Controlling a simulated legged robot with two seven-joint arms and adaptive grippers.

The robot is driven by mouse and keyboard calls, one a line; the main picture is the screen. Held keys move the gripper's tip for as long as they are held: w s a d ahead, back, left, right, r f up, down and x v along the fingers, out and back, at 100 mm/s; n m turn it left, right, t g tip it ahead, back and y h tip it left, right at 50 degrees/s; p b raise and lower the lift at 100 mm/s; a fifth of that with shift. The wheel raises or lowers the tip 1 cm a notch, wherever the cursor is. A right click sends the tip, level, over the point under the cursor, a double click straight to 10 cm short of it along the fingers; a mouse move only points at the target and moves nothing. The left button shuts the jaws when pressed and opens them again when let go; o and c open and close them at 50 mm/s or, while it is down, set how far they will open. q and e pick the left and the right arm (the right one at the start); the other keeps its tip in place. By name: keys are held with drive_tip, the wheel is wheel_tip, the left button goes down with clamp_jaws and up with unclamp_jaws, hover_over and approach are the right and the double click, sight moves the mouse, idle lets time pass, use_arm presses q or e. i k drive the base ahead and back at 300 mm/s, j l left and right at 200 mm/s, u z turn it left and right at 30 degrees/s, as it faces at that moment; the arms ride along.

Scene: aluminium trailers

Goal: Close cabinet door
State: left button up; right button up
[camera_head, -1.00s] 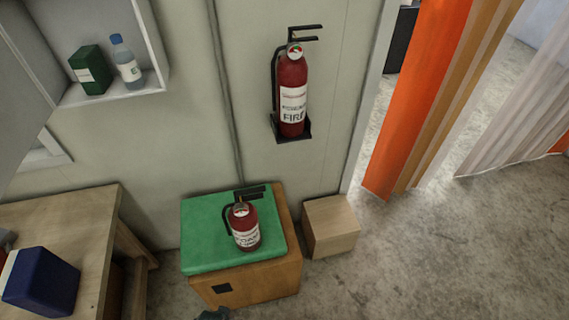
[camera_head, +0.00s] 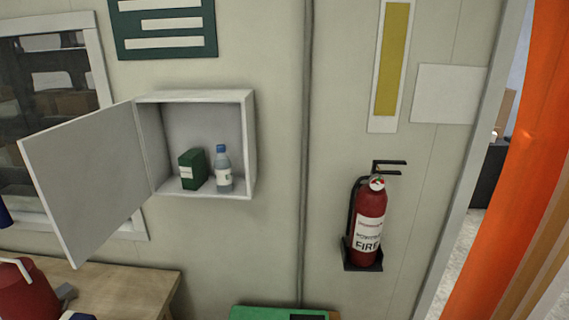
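A white wall cabinet (camera_head: 250,145) hangs on the wall left of centre in the head view. Its white door (camera_head: 88,180) is hinged on the cabinet's left side and stands wide open, swung out to the left. Inside, a green box (camera_head: 193,169) and a clear bottle with a blue cap (camera_head: 223,170) stand side by side on the cabinet floor. Neither of my grippers can be made out in the head view.
A fire extinguisher (camera_head: 369,220) sits in a wall bracket to the right. A wooden table (camera_head: 125,290) stands below the door, with a red object (camera_head: 28,292) at its left. A green top (camera_head: 265,313) shows at the bottom edge. An orange curtain (camera_head: 510,190) hangs at the right.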

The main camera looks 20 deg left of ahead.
sight(88, 173)
drive_tip(key=k+j, duration=0.8)
drive_tip(key=j, duration=0.2)
drive_tip(key=k+j, duration=0.1)
drive_tip(key=j, duration=0.65)
drive_tip(key=k+j, duration=0.1)
drive_tip(key=j, duration=0.7)
drive_tip(key=k+j+u, duration=0.1)
drive_tip(key=j, duration=0.65)
